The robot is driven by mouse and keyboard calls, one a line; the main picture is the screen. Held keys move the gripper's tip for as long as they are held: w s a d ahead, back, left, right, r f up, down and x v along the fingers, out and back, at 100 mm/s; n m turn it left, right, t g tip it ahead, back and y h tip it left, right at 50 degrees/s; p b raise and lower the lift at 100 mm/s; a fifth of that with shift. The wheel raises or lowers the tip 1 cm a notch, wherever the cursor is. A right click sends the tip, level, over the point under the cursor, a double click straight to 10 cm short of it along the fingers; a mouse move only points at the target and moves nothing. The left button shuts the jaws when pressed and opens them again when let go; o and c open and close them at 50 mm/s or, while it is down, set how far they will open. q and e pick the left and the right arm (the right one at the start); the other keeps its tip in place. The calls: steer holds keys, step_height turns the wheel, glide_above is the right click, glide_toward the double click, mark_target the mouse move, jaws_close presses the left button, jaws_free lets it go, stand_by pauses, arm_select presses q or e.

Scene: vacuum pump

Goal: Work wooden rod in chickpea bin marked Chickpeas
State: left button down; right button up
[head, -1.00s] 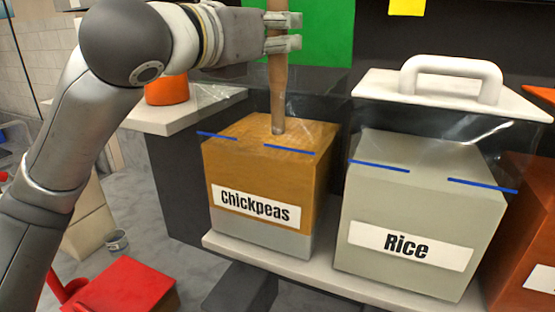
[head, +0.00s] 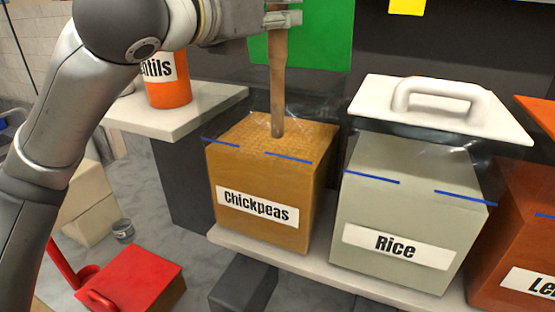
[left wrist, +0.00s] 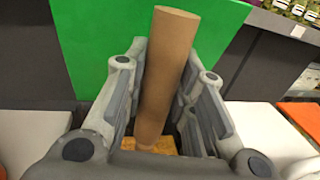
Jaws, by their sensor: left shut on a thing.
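The wooden rod (head: 278,85) stands nearly upright, its lower end at the chickpea surface in the bin marked Chickpeas (head: 262,180); any part below the surface is hidden. My left gripper (head: 280,16) is shut on the rod's upper part, above the bin, and is partly cut off by the top edge. The left wrist view shows the rod (left wrist: 165,75) between the fingers of my left gripper (left wrist: 165,60). The bin is clear-walled above the brown chickpeas, with blue line marks near their top. My right gripper is not in view.
The Rice bin (head: 405,205) stands close on the right with a white handled lid (head: 440,105). A reddish bin (head: 515,230) is beyond it. An orange container (head: 167,82) stands on a white counter (head: 185,110) behind left. A red box (head: 130,280) is on the floor.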

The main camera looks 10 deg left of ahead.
mark_target(271, 40)
arm_select(q)
steer(key=shift+f, duration=0.1)
steer(key=shift+f+b, duration=1.25)
steer(key=shift+f, duration=1)
steer(key=shift+r, duration=0.1)
step_height(271, 40, up, 5)
steer(key=p, duration=0.5)
steer(key=shift+f, duration=0.3)
